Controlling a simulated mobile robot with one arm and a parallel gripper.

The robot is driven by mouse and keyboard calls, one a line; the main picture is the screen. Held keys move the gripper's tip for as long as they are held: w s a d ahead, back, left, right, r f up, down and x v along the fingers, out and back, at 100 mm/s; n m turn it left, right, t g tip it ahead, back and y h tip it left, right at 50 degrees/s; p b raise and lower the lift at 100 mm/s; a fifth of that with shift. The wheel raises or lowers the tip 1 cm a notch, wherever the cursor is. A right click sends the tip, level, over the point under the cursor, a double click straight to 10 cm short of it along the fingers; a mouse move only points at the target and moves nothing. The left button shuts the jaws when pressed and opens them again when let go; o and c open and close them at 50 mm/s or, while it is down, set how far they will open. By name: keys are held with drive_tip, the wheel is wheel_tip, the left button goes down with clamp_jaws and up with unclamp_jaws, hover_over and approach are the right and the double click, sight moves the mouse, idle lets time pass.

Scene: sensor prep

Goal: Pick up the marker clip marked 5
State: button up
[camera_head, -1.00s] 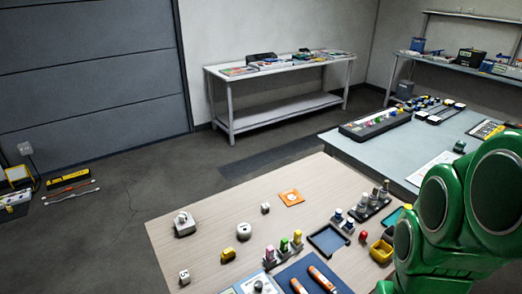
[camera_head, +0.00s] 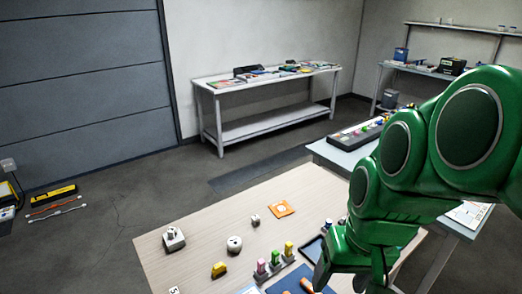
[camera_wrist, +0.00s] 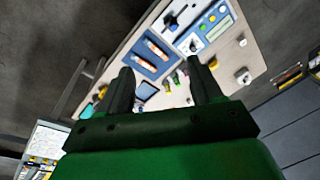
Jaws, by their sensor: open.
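A small white marker clip with a dark 5 (camera_head: 173,290) stands on the wooden table (camera_head: 160,262) at its near left. The bottom edge of the head view cuts it off. I cannot surely pick it out in the wrist view. My gripper (camera_wrist: 160,85) is open, its two dark fingers apart with nothing held between them. It is above the right part of the table, well to the right of the clip and apart from it.
A white device (camera_head: 173,238), a yellow block (camera_head: 219,269), a round white item (camera_head: 234,244) and a small white cube (camera_head: 255,219) stand on the table. Colored pieces (camera_head: 275,258) stand in a holder nearby.

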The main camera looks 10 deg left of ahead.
drive_tip(key=w+a+r+t+y, duration=0.2)
drive_tip(key=w+a+r+t, duration=0.25)
drive_tip(key=w+a, duration=0.75)
drive_tip(key=w+a+r+m+t+y, duration=0.15)
drive_tip(key=w+a+r+t, duration=0.35)
drive_tip(key=a, duration=1.3)
drive_tip(key=w+a+r+t+y, duration=0.3)
drive_tip(key=w+a+r, duration=0.45)
drive_tip(key=a, duration=0.75)
drive_tip(key=m+t+h, duration=0.2)
drive_tip(key=m+h, duration=0.3)
drive_tip(key=h, duration=1)
hover_over(173, 292)
drive_tip(key=f+v, duration=0.1)
drive_tip(key=v, duration=0.5)
wheel_tip(173, 292, down, 18)
drive_tip(key=shift+g+y, duration=0.25)
drive_tip(key=shift+y, duration=0.1)
drive_tip(key=f, duration=3.6)
drive_tip(key=shift+w+d, duration=0.1)
drive_tip(key=shift+w, duration=0.1)
drive_tip(key=shift+w+d+f, duration=0.1)
drive_tip(key=shift+w+f, duration=0.05)
drive_tip(key=shift+f, duration=0.25)
drive_tip(key=shift+x, duration=3.75)
drive_tip(key=shift+c, duration=0.4)
